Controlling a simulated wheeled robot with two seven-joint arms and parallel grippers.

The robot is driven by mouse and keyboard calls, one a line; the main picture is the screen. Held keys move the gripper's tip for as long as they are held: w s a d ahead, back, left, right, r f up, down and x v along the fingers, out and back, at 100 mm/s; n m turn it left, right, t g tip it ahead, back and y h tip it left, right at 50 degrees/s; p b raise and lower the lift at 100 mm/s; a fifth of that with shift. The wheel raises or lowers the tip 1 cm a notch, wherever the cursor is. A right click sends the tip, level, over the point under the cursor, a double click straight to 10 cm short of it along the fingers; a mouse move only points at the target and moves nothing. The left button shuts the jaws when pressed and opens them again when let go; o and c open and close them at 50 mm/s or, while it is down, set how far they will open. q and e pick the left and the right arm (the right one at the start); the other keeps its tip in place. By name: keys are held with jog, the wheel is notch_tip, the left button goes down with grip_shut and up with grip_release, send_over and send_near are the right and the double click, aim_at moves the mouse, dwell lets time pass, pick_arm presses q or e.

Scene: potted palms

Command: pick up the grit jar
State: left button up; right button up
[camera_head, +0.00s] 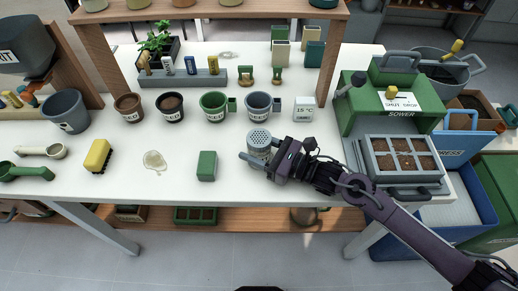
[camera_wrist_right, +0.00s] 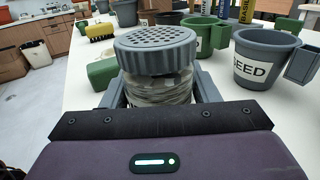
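The grit jar (camera_head: 259,138) is a small clear jar with grey grit and a grey perforated lid. It is upright near the front of the white table, and it fills the middle of the right wrist view (camera_wrist_right: 157,45). My right gripper (camera_head: 262,158) reaches in from the right, with one finger on each side of the jar body below the lid (camera_wrist_right: 160,90). The fingers lie close to the glass; I cannot tell whether they press on it. The jar's base is hidden. My left gripper is not in view.
A green block (camera_head: 207,166) stands left of the jar. Behind it are a grey mug (camera_head: 258,105), a green mug (camera_head: 213,105) and a small white box (camera_head: 304,109). A green sower (camera_head: 388,110) with a seed tray (camera_head: 402,155) stands at right. The table's front edge is close.

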jog(key=c, duration=0.4)
jog(key=shift+r, duration=0.15)
